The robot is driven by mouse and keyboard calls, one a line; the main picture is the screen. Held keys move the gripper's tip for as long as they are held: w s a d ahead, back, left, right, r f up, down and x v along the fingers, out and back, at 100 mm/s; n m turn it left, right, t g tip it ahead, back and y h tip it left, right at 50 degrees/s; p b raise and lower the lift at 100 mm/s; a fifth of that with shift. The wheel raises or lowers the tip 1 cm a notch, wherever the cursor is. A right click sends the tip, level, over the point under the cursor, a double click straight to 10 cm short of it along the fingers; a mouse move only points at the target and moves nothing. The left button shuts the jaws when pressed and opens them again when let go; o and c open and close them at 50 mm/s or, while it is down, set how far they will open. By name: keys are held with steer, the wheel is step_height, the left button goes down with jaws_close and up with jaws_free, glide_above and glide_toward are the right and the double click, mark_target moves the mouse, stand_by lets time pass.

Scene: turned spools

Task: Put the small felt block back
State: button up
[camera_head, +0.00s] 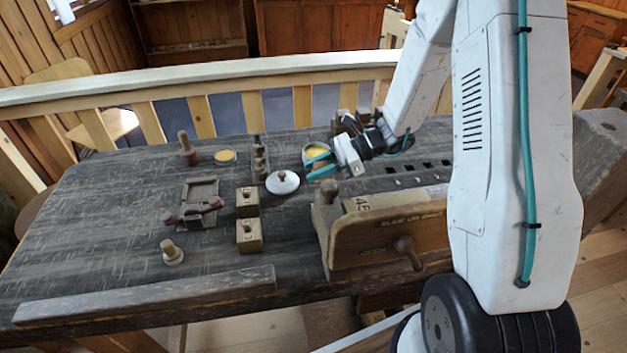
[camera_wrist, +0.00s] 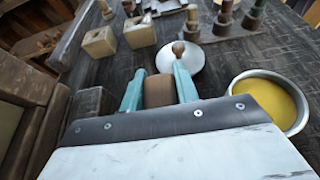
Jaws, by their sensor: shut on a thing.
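My gripper (camera_wrist: 159,88) has teal fingers and is shut on a small brown block (camera_wrist: 159,91), which looks like the felt block. In the head view my gripper (camera_head: 321,164) is over the back middle of the bench, beside an open tin of yellow stuff (camera_head: 308,148). The block is hard to make out there. In the wrist view the tin (camera_wrist: 268,104) is just right of the fingers. A white lid with a brown knob (camera_wrist: 190,62) lies just beyond them; it also shows in the head view (camera_head: 282,183).
Two pale wooden blocks (camera_head: 249,237) stand left of a large wooden vise (camera_head: 385,240). The left bench top is mostly clear.

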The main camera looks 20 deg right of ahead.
steer(key=shift+a+f, duration=0.3)
steer(key=shift+f, duration=0.6)
steer(key=shift+a+f, duration=0.25)
steer(key=shift+f, duration=0.65)
steer(key=shift+f, duration=0.15)
steer(key=o, duration=1.1)
